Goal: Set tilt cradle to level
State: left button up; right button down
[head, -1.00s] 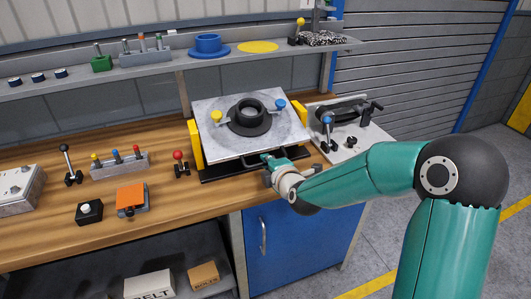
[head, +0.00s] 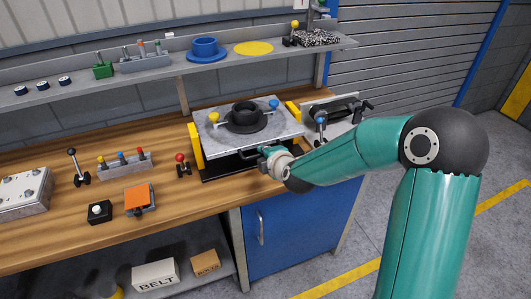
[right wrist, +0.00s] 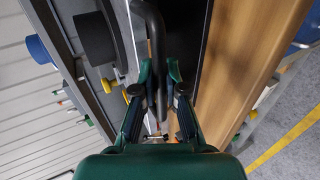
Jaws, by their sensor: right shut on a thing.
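The tilt cradle has a grey metal plate (head: 287,130) between two yellow side supports (head: 196,147) on a black base (head: 222,171). The plate looks nearly level, but I cannot tell whether it is exactly so. A black flanged ring (head: 245,122) sits on it between a yellow-knobbed and a blue-knobbed clamp. My right gripper (head: 262,153) is at the cradle's front edge, shut on the black bar handle (head: 249,154). In the right wrist view the handle (right wrist: 156,35) runs down between the fingers (right wrist: 158,72). My left gripper is not in view.
Left of the cradle stand a red-knobbed lever (head: 181,163), an orange-topped block (head: 137,197) and a block with coloured pegs (head: 124,163). A grey unit with a blue-knobbed lever (head: 320,124) is on the right. A shelf (head: 222,64) runs behind.

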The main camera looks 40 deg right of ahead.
jog(key=shift+r, duration=0.15)
jog(key=c, duration=1.2)
grip_release()
jog(key=v, duration=1.1)
jog(key=shift+s+a, duration=0.15)
jog(key=shift+s, duration=0.3)
